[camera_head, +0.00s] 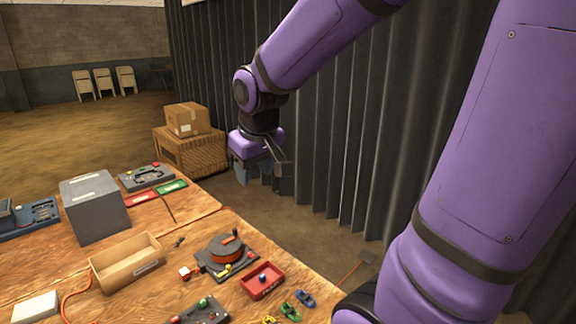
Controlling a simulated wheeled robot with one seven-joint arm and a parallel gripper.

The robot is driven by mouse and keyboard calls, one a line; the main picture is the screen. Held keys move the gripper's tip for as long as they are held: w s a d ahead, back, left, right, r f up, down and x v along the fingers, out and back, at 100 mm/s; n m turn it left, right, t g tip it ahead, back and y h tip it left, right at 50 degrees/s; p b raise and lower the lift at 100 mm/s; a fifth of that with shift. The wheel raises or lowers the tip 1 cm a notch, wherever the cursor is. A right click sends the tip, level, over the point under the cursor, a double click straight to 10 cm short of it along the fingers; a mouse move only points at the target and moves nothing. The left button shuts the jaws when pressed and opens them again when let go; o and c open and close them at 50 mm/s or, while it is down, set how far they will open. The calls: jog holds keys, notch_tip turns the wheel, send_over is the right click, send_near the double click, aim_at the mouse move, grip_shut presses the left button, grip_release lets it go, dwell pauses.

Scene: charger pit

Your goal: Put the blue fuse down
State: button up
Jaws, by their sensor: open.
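My gripper (264,170) hangs high beyond the table's right edge, in front of the dark curtain. Its grey fingers are apart and I see nothing between them. A small dark blue piece (263,279) stands in a red tray (252,292) near the table's right edge. A blue item (305,298) lies on the wood right of the tray, beside a green one (289,311) and a yellow one (268,319). These are too small to tell which blue one is the fuse. My gripper is well away from both.
A black device with an orange reel (226,250) sits left of the red tray. Further left are an open wooden box (127,263) and a grey block (95,208). Green (172,187) and red (142,199) plates lie behind. A cardboard box (188,119) stands on a crate beyond.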

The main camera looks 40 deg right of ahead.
jog(key=s+a+r+t, duration=0.1)
jog(key=s+a+r, duration=0.1)
jog(key=s, duration=0.5)
jog(key=s+a+r, duration=0.1)
jog(key=s+r, duration=0.3)
jog(key=s, duration=0.3)
jog(key=shift+a+r+t+y, duration=0.3)
jog(key=shift+a+t+y, duration=0.05)
jog(key=shift+t+y, duration=0.05)
